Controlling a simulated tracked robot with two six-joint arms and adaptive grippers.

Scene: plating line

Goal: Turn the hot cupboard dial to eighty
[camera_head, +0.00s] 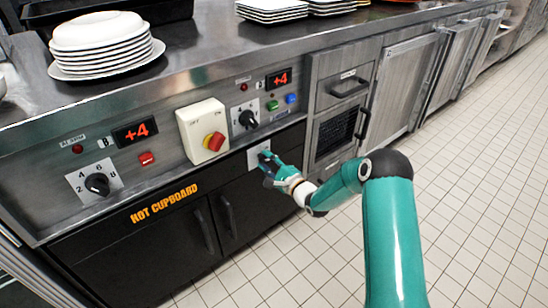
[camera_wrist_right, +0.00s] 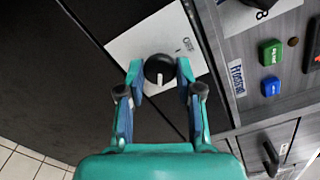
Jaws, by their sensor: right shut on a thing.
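The hot cupboard (camera_head: 140,255) has black doors and an orange "HOT CUPBOARD" label. A white dial plate (camera_head: 258,152) sits on its front at the upper right, partly covered by my right gripper (camera_head: 268,164). In the right wrist view, a round black dial (camera_wrist_right: 160,70) stands on this white plate (camera_wrist_right: 130,43), which has small printed marks. The dial's white pointer line points toward the bottom of that picture. My right gripper (camera_wrist_right: 161,76) is shut on the dial, one fingertip at each side. Its setting cannot be read. My left gripper is not in view.
A further dial (camera_head: 97,184) is at left. Stacked plates (camera_head: 105,47) stand on the steel counter. Tiled floor (camera_head: 455,190) lies open at right.

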